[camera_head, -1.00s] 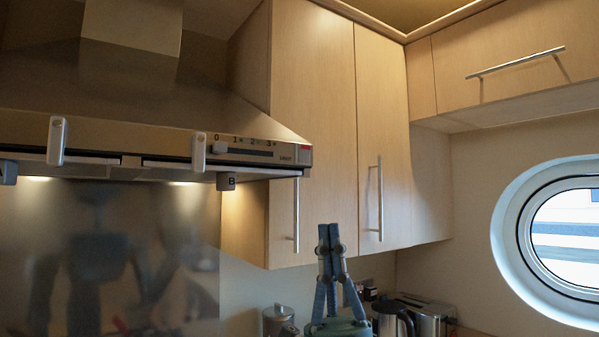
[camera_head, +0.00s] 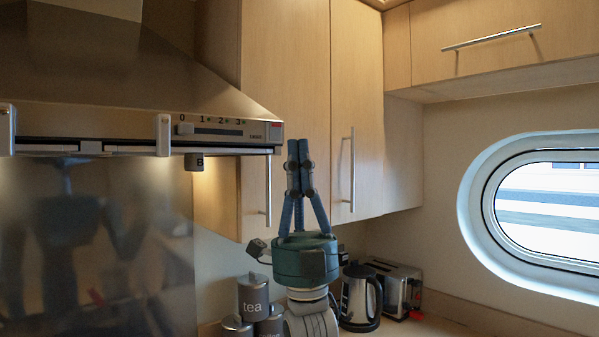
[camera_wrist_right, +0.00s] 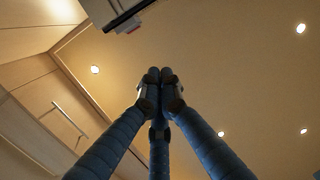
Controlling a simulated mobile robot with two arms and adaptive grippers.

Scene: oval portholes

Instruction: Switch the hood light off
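The metal range hood (camera_head: 150,85) fills the upper left of the head view. Its front panel has a slider knob (camera_head: 184,128) at the 0 end of a numbered scale. A small red switch (camera_head: 275,132) sits at the panel's right end, beside small lettering. A warm glow shows under the hood on the splashback. My right gripper (camera_head: 299,148) points up, just right of the hood's right end in the picture, fingers together and empty. The wrist view shows the fingertips (camera_wrist_right: 160,73) touching, with a hood corner (camera_wrist_right: 125,14) above. My left gripper is not in view.
Wall cabinets with a bar handle (camera_head: 352,170) stand behind my right gripper. Below are a tea canister (camera_head: 253,297), a kettle (camera_head: 357,300) and a toaster (camera_head: 402,285). A small dark block marked B (camera_head: 194,162) hangs under the hood. An oval porthole (camera_head: 545,210) is at right.

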